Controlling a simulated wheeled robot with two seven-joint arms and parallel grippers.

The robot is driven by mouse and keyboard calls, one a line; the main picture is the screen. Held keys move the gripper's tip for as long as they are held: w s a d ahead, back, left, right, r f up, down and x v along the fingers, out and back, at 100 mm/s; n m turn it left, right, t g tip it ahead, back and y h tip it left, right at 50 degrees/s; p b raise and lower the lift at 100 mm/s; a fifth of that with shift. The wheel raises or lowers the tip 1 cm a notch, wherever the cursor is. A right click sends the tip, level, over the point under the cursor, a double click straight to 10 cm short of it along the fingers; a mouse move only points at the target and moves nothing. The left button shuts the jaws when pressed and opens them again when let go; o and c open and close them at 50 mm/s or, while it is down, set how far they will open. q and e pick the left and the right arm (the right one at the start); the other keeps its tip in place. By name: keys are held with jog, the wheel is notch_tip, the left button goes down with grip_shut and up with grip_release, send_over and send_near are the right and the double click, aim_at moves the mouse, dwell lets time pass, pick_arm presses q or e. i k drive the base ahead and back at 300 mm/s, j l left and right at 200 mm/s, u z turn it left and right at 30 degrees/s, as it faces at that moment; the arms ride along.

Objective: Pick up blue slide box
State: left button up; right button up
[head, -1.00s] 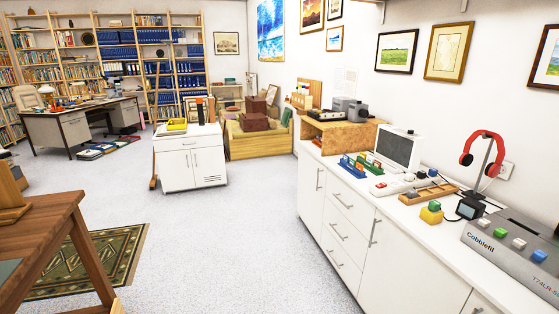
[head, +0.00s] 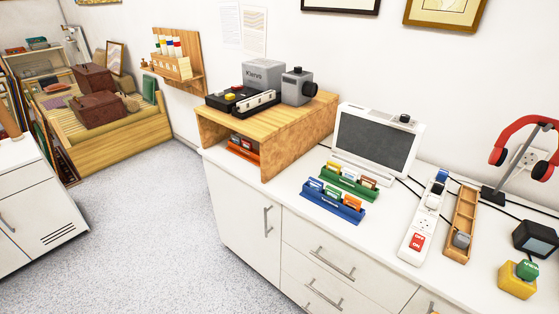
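The blue slide box (head: 338,209) is a low, open rack with several slides standing in it. An orange slide box (head: 243,152) sits under the wooden shelf to the left. Neither of my grippers is in view.
A grey screen (head: 377,140) stands behind the racks. The wooden shelf (head: 270,128) carries grey and black devices. A power strip (head: 421,222), a wooden tray (head: 460,227) and red headphones (head: 525,140) are to the right. Floor in front is clear.

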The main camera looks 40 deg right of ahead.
aim_at(352, 215)
jog(key=i+z, duration=0.2)
jog(key=i, duration=0.25)
jog(key=i+j+z, duration=0.2)
jog(key=i, duration=0.25)
jog(key=i+j+z, duration=0.2)
jog(key=i, duration=0.25)
jog(key=i+j+z, duration=0.2)
jog(key=i, duration=0.2)
